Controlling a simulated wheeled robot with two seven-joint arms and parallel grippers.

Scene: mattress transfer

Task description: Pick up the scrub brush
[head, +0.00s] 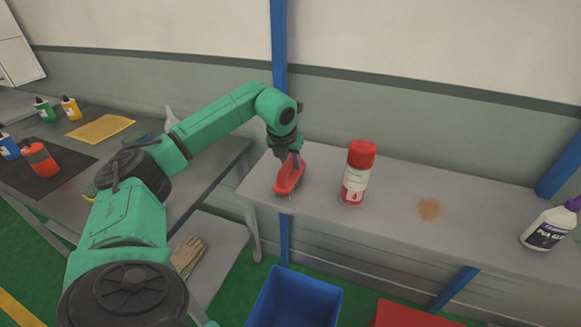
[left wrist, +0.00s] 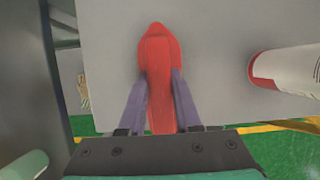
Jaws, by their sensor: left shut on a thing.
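The red scrub brush (head: 289,175) is at the left end of the grey bench, with its bristles pointing down. My left gripper (head: 293,155) is above it, shut on its body. In the left wrist view, the brush (left wrist: 160,75) lies between the two purple-grey fingers of my left gripper (left wrist: 161,85), one on each side. The head view does not clearly show whether the bristles touch the bench top. My right gripper is not in view.
A red and white spray can (head: 357,172) stands right of the brush. Further right are a brown stain (head: 429,208) and a white glue bottle (head: 550,226). A blue bin (head: 293,300) is below the bench. Several bottles and a yellow cloth (head: 100,129) are on the left table.

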